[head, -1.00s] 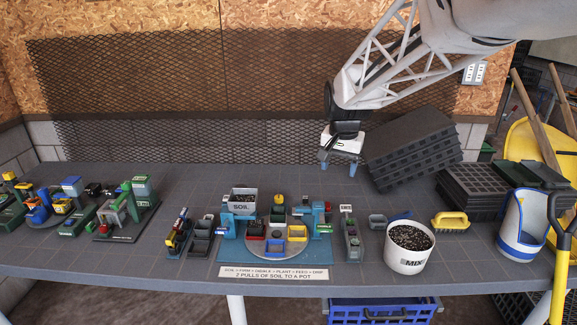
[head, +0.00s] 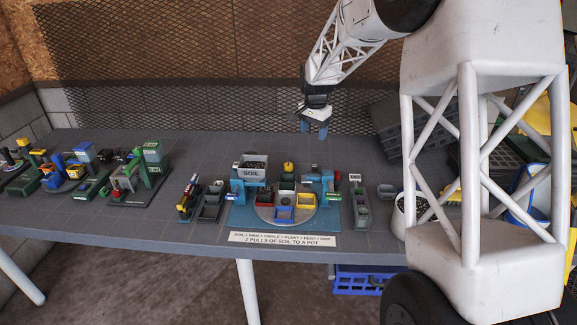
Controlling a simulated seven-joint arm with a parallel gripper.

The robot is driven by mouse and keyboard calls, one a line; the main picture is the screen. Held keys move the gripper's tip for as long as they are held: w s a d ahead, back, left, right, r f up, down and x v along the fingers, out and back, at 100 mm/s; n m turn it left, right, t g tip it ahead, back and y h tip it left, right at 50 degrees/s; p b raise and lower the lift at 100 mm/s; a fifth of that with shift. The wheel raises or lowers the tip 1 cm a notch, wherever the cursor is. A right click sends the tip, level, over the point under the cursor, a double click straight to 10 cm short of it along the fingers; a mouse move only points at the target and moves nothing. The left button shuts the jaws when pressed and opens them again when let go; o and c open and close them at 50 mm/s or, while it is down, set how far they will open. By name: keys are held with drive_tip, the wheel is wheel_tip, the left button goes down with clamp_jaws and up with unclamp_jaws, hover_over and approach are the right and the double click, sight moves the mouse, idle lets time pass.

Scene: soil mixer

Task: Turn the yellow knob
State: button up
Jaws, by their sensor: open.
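A small yellow knob (head: 288,167) sits at the back middle of the soil mixer station, between the grey SOIL hopper (head: 251,172) and a blue post unit (head: 320,180). My gripper (head: 314,130) is open and empty. It hangs with blue fingertips pointing down, above and behind the station, slightly right of the knob in the picture and apart from it.
Small trays and bins stand left and right of the station. Another green machine (head: 130,172) is at the left. A white soil bucket (head: 408,215) and stacked black trays at the right are partly hidden by my arm. The table behind the station is clear.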

drive_tip(key=m, duration=0.2)
hover_over(288, 164)
drive_tip(key=shift+g, duration=0.3)
wheel_tip(288, 164, down, 16)
drive_tip(key=shift+d+f, duration=0.1)
drive_tip(key=shift+f, duration=0.05)
drive_tip(key=shift+f, duration=3.9)
drive_tip(key=c, duration=0.9)
